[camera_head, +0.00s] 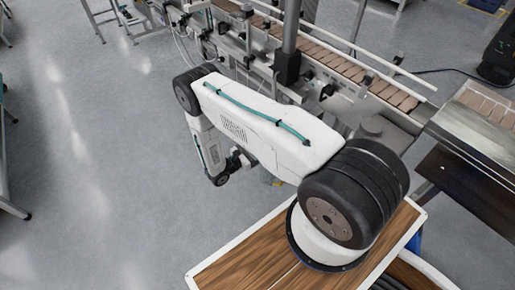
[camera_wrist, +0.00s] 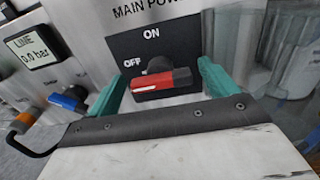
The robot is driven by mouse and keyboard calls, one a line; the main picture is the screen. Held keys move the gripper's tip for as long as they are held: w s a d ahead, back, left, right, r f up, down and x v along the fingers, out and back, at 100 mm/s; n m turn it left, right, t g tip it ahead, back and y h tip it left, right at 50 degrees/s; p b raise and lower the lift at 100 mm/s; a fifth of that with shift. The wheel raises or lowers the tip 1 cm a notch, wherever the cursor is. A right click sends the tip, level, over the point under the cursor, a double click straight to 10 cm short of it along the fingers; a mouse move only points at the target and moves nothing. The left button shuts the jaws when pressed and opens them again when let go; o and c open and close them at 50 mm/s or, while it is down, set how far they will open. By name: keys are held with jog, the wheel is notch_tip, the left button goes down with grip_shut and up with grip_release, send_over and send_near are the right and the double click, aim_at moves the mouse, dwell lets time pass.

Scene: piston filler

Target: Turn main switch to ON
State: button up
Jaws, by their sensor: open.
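The main switch (camera_wrist: 162,80) has a red handle on a black plate under the words "MAIN POW…". Its handle lies nearly level in the wrist view, with a white mark at its left end, on the side of the OFF label. The ON label stands above it. My gripper (camera_wrist: 160,78) is open, with one teal finger on each side of the handle; gaps show between fingers and handle. I cannot tell how deep the fingertips reach. In the head view my arm hides the switch, and the gripper end is too small to make out.
Left of the switch are a display (camera_wrist: 32,52) reading "LINE 0.0 bar", a blue knob (camera_wrist: 68,99) and an orange fitting (camera_wrist: 32,125). Clear bottle-like shapes are at the right. In the head view a conveyor (camera_head: 335,62) runs behind my arm; the grey floor (camera_head: 90,170) at left is open.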

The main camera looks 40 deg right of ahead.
jog(key=shift+d, duration=0.1)
jog(key=c, duration=1)
jog(key=shift+m, duration=0.3)
jog(key=m, duration=0.3)
jog(key=shift+m, duration=0.3)
jog(key=shift+s+f+m, duration=0.1)
jog(key=shift+m, duration=3.3)
jog(key=shift+s+f+m, duration=0.1)
jog(key=shift+m, duration=3.3)
